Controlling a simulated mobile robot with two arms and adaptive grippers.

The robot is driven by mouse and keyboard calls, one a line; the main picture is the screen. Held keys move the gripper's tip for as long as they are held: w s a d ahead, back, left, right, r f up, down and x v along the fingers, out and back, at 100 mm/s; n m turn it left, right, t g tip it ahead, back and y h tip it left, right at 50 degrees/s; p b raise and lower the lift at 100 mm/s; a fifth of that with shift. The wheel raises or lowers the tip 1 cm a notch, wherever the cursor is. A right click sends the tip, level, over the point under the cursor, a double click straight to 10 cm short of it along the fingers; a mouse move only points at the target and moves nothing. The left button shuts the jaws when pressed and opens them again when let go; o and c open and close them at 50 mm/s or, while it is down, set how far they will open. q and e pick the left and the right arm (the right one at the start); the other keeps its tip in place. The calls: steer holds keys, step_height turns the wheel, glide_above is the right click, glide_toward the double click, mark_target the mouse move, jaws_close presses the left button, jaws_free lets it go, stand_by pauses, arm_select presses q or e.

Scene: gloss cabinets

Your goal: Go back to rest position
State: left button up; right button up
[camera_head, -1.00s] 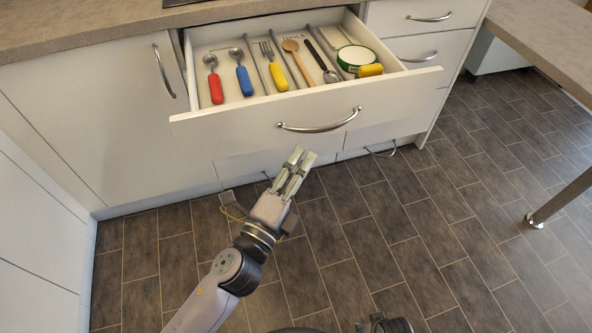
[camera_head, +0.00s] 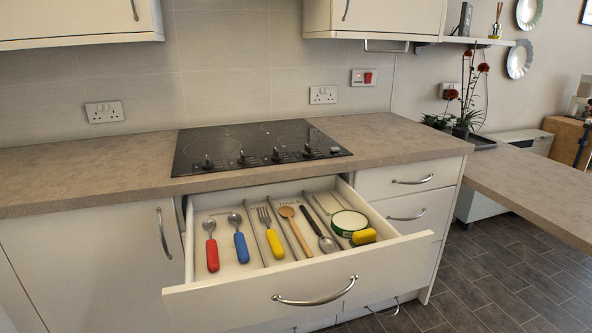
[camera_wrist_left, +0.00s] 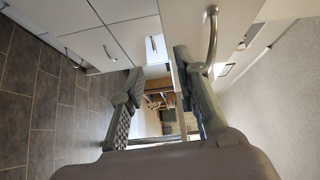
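My left gripper (camera_wrist_left: 158,70) shows only in the left wrist view. Its two padded fingers stand apart with nothing between them, so it is open and empty. A curved metal handle (camera_wrist_left: 212,38) is beside the right-hand finger; whether they touch I cannot tell. In the head view neither arm is visible. The open drawer (camera_head: 290,285) holds a red-handled spoon (camera_head: 212,252), a blue-handled spoon (camera_head: 240,243), a yellow-handled fork (camera_head: 274,240), a wooden spoon (camera_head: 296,228), a black-handled spoon (camera_head: 318,230), a green-rimmed round item (camera_head: 349,222) and a yellow object (camera_head: 364,236).
The drawer juts out below the countertop (camera_head: 90,180) with its hob (camera_head: 255,145). Closed drawers (camera_head: 405,195) are to its right. A side counter (camera_head: 530,195) stands further right. Tiled floor (camera_head: 490,270) lies clear between them.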

arm_select(q)
steer(key=a+f+n+g+y, duration=0.35)
steer(key=a+f+n, duration=0.25)
steer(key=f, duration=0.6)
steer(key=s+a+f+n+g+y, duration=0.25)
steer(key=s+a+f+n, duration=0.2)
steer(key=f, duration=0.55)
steer(key=s+a+f+n+g+y, duration=0.1)
steer(key=s+a+f+n+g, duration=0.4)
steer(key=f, duration=0.5)
steer(key=s+a+f+n+g, duration=0.1)
steer(key=s+f+n+g, duration=0.1)
steer(key=s+f, duration=0.35)
steer(key=s+a+f+n+g, duration=0.1)
steer(key=s+f+n+g, duration=0.1)
steer(key=s, duration=0.6)
steer(key=s+a+r+p, duration=0.1)
steer(key=s+a+p, duration=0.1)
steer(key=s+p, duration=1.3)
steer(key=shift+s+a+g+h, duration=0.15)
steer(key=shift+g+h, duration=0.15)
steer(key=shift+g, duration=0.1)
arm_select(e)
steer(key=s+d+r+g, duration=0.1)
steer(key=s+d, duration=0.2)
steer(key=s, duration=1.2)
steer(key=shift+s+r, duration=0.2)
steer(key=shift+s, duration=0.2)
arm_select(q)
steer(key=shift+r, duration=0.1)
